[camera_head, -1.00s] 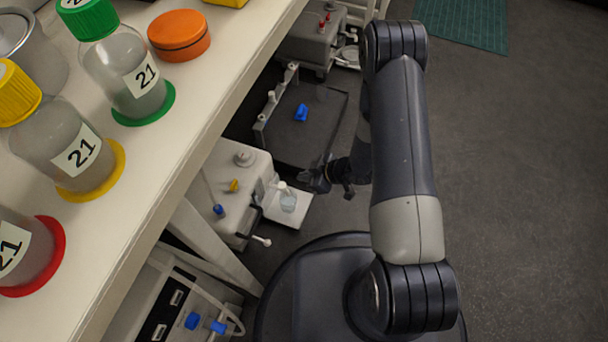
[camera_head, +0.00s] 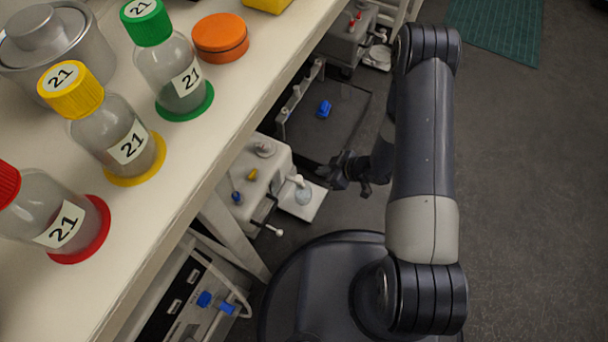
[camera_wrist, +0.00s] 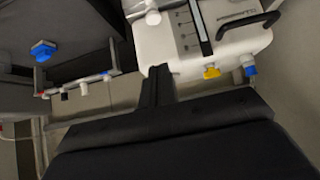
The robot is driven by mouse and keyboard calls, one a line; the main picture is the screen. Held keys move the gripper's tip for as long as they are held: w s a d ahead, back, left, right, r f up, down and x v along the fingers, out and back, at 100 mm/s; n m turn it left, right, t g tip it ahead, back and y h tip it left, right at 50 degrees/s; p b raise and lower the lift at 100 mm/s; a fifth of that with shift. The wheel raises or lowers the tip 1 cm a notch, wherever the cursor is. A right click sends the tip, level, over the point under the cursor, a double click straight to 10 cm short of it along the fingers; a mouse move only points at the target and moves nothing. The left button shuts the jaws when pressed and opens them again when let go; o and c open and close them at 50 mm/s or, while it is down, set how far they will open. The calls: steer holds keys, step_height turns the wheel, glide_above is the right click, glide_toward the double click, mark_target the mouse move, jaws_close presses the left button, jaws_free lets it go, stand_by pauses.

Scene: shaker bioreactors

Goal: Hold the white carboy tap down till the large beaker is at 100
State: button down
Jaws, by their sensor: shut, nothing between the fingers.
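A white carboy (camera_head: 255,170) lies low beside the bench in the head view. Its small white tap (camera_head: 298,180) sticks out at the right end, over a clear beaker (camera_head: 303,195) on a white tray (camera_head: 310,208). The beaker's level is too small to read. My gripper (camera_head: 338,170) is just to the right of the tap and apart from it in the picture. In the wrist view, my gripper (camera_wrist: 157,72) is shut and empty, in front of a white body (camera_wrist: 215,35) with a black handle, a yellow knob and a blue knob. The beaker cannot be made out there.
Bottles with red, yellow and green (camera_head: 180,78) caps stand on the bench (camera_head: 205,125), whose edge runs left of my arm. A dark tray with a blue tap (camera_head: 323,108) lies beyond my gripper. Open floor (camera_head: 530,210) is at the right.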

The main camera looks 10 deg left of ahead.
steer(key=b, duration=0.4)
glide_above(296, 177)
steer(key=s+d, duration=0.1)
steer(key=d, duration=0.2)
step_height(296, 177, down, 7)
step_height(296, 177, down, 3)
steer(key=shift+s+a+r+b, duration=0.1)
steer(key=shift+r+b, duration=0.1)
steer(key=shift+b, duration=0.1)
steer(key=shift+f, duration=0.75)
